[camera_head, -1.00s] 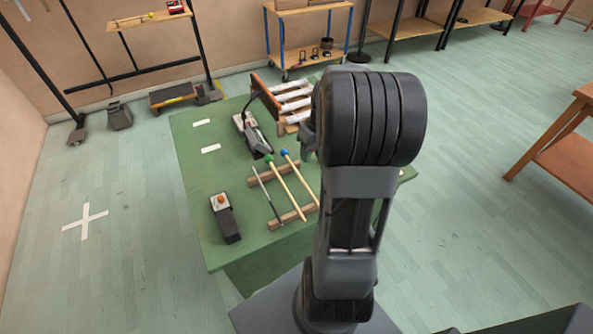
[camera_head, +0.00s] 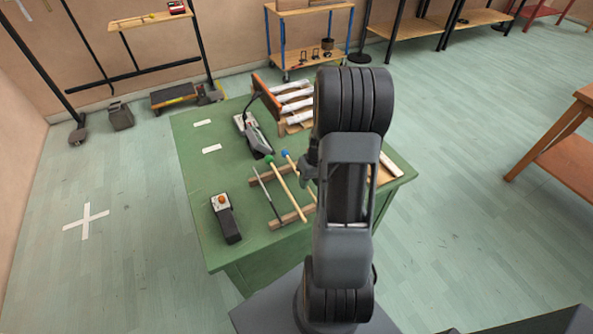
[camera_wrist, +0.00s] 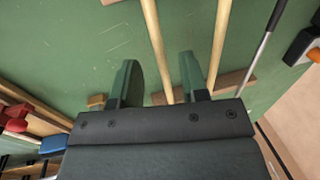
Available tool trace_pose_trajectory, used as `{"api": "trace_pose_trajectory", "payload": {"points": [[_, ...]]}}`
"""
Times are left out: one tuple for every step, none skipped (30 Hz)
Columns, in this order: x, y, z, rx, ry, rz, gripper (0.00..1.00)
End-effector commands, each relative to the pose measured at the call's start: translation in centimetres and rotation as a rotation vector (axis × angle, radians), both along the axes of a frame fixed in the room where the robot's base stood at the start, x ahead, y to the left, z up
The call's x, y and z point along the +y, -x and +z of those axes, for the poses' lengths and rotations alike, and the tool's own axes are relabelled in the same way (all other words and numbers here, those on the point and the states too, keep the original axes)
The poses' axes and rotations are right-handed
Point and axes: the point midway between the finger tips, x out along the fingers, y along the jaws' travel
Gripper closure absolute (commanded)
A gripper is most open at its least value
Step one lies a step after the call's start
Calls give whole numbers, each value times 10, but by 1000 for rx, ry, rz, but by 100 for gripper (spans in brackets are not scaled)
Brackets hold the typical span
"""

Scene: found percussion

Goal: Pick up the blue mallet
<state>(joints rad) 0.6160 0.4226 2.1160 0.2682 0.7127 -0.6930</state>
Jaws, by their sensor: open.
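The blue mallet has a blue head (camera_head: 284,153) and a pale wooden shaft; it lies across two wooden rails on the green table (camera_head: 205,180). My gripper covers part of its shaft in the head view. In the wrist view its shaft (camera_wrist: 153,38) runs between my open fingers, and its head is hidden. My gripper (camera_wrist: 162,78) is open and empty over the shaft; the height gap is hard to tell. My gripper (camera_head: 308,172) also shows beside the mallet in the head view. A green-headed mallet (camera_head: 281,178) lies just left; its shaft (camera_wrist: 220,38) passes close by my right finger.
A thin metal rod (camera_head: 266,193) lies left of the mallets. A dark box with an orange button (camera_head: 226,218) stands at the table's front left. A grey device (camera_head: 253,135) and a rack of white tubes (camera_head: 292,102) are behind. The table's left side is mostly clear.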

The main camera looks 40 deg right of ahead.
Motion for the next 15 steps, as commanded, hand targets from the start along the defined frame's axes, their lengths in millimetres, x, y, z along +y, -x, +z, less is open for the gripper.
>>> {"api": "trace_pose_trajectory", "payload": {"points": [[2, 1, -6, 4, -3, 1, 59], [3, 0, -10, 3, -2, 2, 59], [3, 0, -14, 3, -1, 2, 59], [4, 0, -17, 3, -1, 2, 59], [4, 0, -19, 2, -1, 0, 59], [4, 0, -21, 2, 0, 0, 59], [5, 0, -22, 1, 0, 0, 59], [5, 0, -23, 1, 0, 0, 59], [5, 0, -24, 0, 0, 0, 59], [5, 0, -24, 0, 0, 0, 59], [5, 0, -24, 0, 0, 0, 59], [5, 0, -24, 0, 0, 0, 59], [5, 0, -24, 0, 0, 0, 59], [5, 0, -24, 0, 0, 0, 59], [5, 0, -24, 0, 0, 0, 60]]}}
